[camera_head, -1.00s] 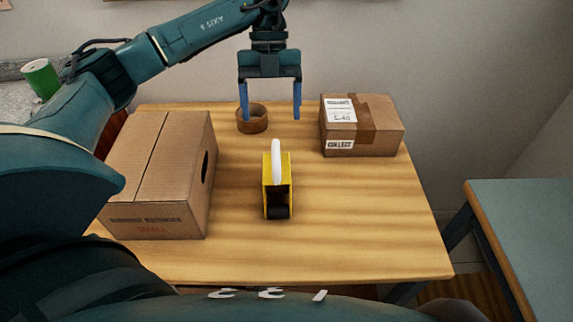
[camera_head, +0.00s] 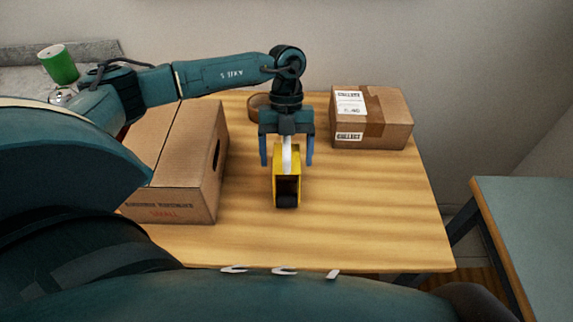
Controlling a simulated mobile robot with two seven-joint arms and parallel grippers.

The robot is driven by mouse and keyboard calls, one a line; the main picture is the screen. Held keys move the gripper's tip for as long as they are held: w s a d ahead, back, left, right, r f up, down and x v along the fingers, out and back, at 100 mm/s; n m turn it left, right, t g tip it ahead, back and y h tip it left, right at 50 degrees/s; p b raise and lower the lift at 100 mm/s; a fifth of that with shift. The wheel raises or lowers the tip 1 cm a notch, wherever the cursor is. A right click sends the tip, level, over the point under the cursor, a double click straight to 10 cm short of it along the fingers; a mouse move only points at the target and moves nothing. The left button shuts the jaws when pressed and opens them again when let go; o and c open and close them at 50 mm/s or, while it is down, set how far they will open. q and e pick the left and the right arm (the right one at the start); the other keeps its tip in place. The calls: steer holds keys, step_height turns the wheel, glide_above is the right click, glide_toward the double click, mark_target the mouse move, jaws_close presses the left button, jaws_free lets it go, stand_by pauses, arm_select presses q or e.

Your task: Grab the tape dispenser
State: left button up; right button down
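The yellow tape dispenser (camera_head: 287,183) stands on the middle of the wooden table, with a white roll at its top and a dark part at its near end. My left gripper (camera_head: 287,162) is open above it. Its two blue fingers are spread to the left and right of the dispenser, with gaps on both sides. The white roll's upper part is partly hidden by the gripper. My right gripper is not in view.
A large cardboard box (camera_head: 185,175) stands left of the dispenser. A smaller labelled box (camera_head: 385,128) stands at the back right. A brown tape roll (camera_head: 257,107) lies behind the gripper, partly hidden. The table's (camera_head: 365,215) front right is clear.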

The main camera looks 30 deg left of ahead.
arm_select(q)
steer(key=shift+r, duration=0.1)
steer(key=c, duration=1.4)
